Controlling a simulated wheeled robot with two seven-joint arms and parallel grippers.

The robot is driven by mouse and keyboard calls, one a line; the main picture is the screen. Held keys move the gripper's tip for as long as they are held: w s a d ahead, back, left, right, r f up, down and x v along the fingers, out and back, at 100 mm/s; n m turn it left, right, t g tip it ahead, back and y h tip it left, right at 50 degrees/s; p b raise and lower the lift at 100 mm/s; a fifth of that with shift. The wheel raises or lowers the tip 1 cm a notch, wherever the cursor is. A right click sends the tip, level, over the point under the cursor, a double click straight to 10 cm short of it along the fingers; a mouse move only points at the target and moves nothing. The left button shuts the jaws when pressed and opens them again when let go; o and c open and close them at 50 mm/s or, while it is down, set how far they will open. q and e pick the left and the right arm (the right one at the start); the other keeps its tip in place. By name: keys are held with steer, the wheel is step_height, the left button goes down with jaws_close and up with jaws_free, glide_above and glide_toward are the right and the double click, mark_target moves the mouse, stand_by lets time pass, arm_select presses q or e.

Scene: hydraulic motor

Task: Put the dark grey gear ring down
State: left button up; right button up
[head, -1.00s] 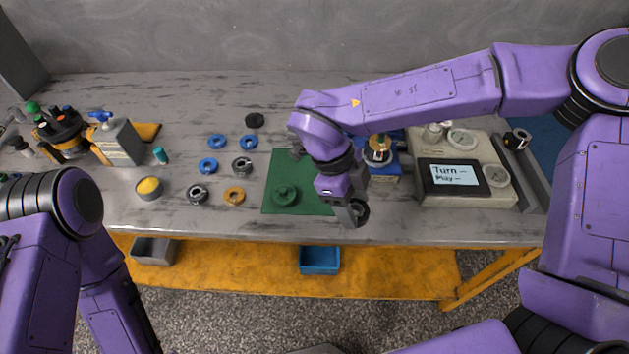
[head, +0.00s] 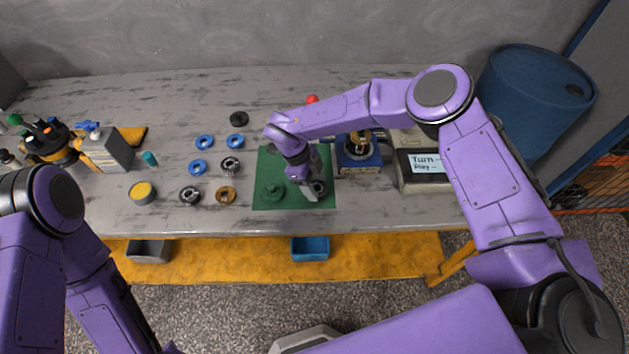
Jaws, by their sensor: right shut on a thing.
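My right gripper (head: 312,192) is over the right part of the green mat (head: 264,162) in the head view, pointing down. It is shut on the dark grey gear ring (head: 320,187), which shows at its fingertips and is partly hidden by them. I cannot tell whether the ring touches the mat. A dark green round part (head: 270,193) lies on the mat to the left of the gripper. My left gripper is not in view; only the left arm shows at the left edge.
Left of the mat lie blue rings (head: 197,167), dark rings (head: 190,195) and an orange ring (head: 226,194). A blue-based motor part (head: 358,160) stands just right of the mat, near a device with a screen (head: 427,163). A blue barrel (head: 537,92) stands at the right.

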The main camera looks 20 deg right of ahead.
steer(key=shift+f, duration=0.15)
steer(key=o, duration=1.3)
steer(key=shift+r, duration=0.3)
steer(key=b+v, duration=0.3)
steer(key=v, duration=0.8)
steer(key=shift+r+b, duration=0.3)
steer(key=shift+r, duration=0.1)
steer(key=shift+w+a, duration=0.1)
steer(key=shift+w, duration=0.05)
